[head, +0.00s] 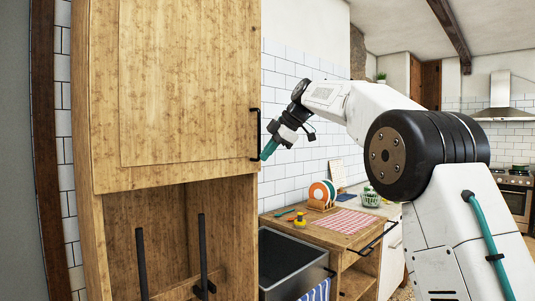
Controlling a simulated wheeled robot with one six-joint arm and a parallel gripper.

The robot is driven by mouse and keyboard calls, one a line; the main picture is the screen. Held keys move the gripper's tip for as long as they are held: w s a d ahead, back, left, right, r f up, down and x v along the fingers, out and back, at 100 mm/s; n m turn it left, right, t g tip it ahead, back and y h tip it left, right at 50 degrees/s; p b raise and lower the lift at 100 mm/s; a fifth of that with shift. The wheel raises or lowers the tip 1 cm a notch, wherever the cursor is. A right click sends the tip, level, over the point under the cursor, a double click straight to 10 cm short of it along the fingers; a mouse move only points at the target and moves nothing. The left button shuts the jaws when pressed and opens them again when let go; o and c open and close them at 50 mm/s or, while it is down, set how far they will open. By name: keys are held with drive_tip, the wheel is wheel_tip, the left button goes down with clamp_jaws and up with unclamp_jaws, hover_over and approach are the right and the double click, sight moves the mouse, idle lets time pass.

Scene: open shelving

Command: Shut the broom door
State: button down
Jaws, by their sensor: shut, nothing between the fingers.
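A tall wooden cabinet fills the left of the head view. Its upper door (188,80) is a flat wooden panel that looks flush with the cabinet front, with a black bar handle (256,134) on its right edge. Below it is an open recess (150,208) with two dark upright bars (203,250); I cannot tell whether these are handles or sticks. Which panel is the broom door is not clear. My gripper (266,153) has teal fingers, shut and empty, just right of the black handle. I cannot tell whether they touch it.
A dark sink (297,262) stands right of the cabinet. Beyond it a wooden counter (334,232) carries a plate rack (322,195), a yellow item (300,220) and a red checked cloth (345,222). A stove (516,197) is far right.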

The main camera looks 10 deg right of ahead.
drive_tip(key=s+d+r+m, duration=0.1)
drive_tip(key=s+d+r, duration=0.5)
drive_tip(key=r, duration=0.2)
drive_tip(key=s+d+f+m+g+h, duration=0.1)
drive_tip(key=s+f+m, duration=0.2)
drive_tip(key=f+m, duration=0.3)
drive_tip(key=s+d+f+m+g+h, duration=0.1)
drive_tip(key=s+f+m, duration=0.35)
drive_tip(key=f, duration=0.25)
drive_tip(key=s+f+m+h, duration=0.1)
drive_tip(key=s+f+m, duration=0.1)
drive_tip(key=s+f, duration=0.5)
drive_tip(key=s+a+f+m+g+h, duration=0.1)
drive_tip(key=s+f+m, duration=0.2)
drive_tip(key=s, duration=1.6)
drive_tip(key=s+f+m+h, duration=0.2)
drive_tip(key=s+f+m, duration=0.1)
drive_tip(key=s+f, duration=0.8)
drive_tip(key=shift+s+a, duration=0.2)
drive_tip(key=shift+s, duration=1.15)
